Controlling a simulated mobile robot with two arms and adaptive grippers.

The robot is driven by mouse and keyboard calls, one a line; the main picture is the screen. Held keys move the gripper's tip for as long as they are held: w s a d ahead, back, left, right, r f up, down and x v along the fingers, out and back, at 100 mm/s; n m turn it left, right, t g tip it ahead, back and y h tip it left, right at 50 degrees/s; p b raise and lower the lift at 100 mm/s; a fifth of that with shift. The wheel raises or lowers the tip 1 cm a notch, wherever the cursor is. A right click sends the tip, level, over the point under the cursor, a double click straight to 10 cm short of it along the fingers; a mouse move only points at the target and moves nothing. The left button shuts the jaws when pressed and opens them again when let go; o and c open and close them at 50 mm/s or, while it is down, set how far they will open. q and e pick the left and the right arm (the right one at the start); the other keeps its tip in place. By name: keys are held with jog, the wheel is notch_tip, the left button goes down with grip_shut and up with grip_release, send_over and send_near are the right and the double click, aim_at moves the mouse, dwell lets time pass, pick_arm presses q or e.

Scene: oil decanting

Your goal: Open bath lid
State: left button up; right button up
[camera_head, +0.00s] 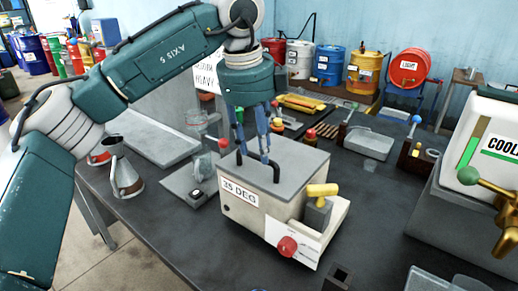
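The bath (246,212) is a pale box labelled "35 DEG" on the dark bench. Its flat grey lid (300,160) appears to lie level on top. A dark bar handle (275,174) rises from the lid. My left gripper (264,150) comes down from above, its slim blue-grey fingers at the handle. The fingers overlap the handle and hide part of it, so I cannot tell if they grip it. A yellow-topped fitting (321,191) and a red knob (287,246) are at the bath's front right. My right gripper is not in view.
A metal jug (123,172) stands left of the bath. A white "COOL" unit (490,150) with a brass valve (504,240) is at the right. A grey tray (369,143) and small red-knobbed items lie behind. Drums line the wall.

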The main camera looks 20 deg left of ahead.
pick_arm(q)
jog(key=shift+w+f, duration=0.15)
jog(key=shift+f, duration=0.35)
jog(key=shift+w+f, duration=0.15)
jog(key=shift+f, duration=0.35)
jog(key=shift+s+d+f, duration=0.1)
jog(key=shift+d+f, duration=0.05)
jog(key=shift+f, duration=0.1)
grip_shut()
jog(key=shift+r, duration=0.1)
